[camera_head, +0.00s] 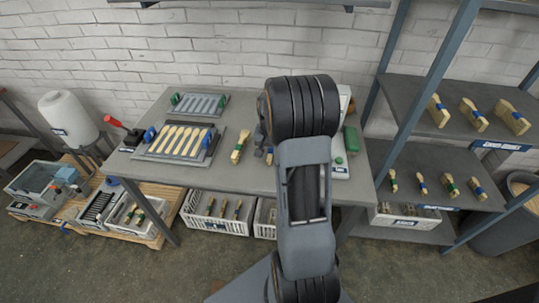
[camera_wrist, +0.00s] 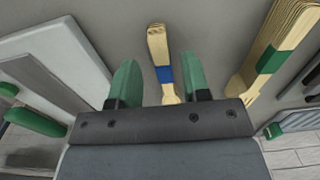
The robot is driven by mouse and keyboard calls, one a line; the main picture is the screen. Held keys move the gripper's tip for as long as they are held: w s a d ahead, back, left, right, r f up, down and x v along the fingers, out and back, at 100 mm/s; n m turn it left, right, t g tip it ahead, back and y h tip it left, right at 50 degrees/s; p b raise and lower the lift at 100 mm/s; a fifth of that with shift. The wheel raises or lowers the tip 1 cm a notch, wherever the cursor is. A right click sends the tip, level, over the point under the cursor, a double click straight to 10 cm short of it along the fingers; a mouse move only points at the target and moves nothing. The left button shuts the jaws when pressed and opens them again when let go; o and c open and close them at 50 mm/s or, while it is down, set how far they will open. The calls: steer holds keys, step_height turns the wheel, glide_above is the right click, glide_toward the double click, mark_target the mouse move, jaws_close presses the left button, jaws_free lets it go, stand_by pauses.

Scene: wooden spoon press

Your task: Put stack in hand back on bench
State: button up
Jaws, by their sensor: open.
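A wooden stack with a blue band (camera_wrist: 163,75) shows in the wrist view between the two green fingers of my gripper (camera_wrist: 160,78). The fingers are apart, with a gap on both sides of the stack. The stack seems to lie on the grey bench (camera_wrist: 215,25); its lower end is hidden behind the gripper body. A larger wooden stack with a green band (camera_wrist: 274,58) lies to the right, and in the head view it appears on the bench (camera_head: 239,147). In the head view my arm hides most of the gripper and the blue-banded stack.
A slotted tray of wooden spoons (camera_head: 175,141) and an empty slotted rack (camera_head: 200,104) are on the bench's left. A white device (camera_head: 340,168) stands right of my arm. Shelves (camera_head: 425,155) with several banded stacks stand at right. White crates (camera_head: 215,220) sit below.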

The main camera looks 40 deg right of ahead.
step_height(320, 180, up, 8)
steer(key=r, duration=0.1)
steer(key=s+a+r+n+t, duration=0.1)
steer(key=s+a+n, duration=0.3)
steer(key=s+a, duration=0.3)
steer(key=s+a+r+n+t, duration=0.2)
steer(key=s+a+n, duration=0.2)
steer(key=a, duration=0.9)
steer(key=s, duration=0.3)
steer(key=shift+a+n, duration=0.15)
steer(key=shift+n, duration=0.25)
steer(key=shift+t, duration=0.3)
step_height(320, 180, up, 5)
steer(key=p, duration=0.4)
steer(key=shift+f+p, duration=0.1)
steer(key=shift+p, duration=0.25)
steer(key=shift+s, duration=0.1)
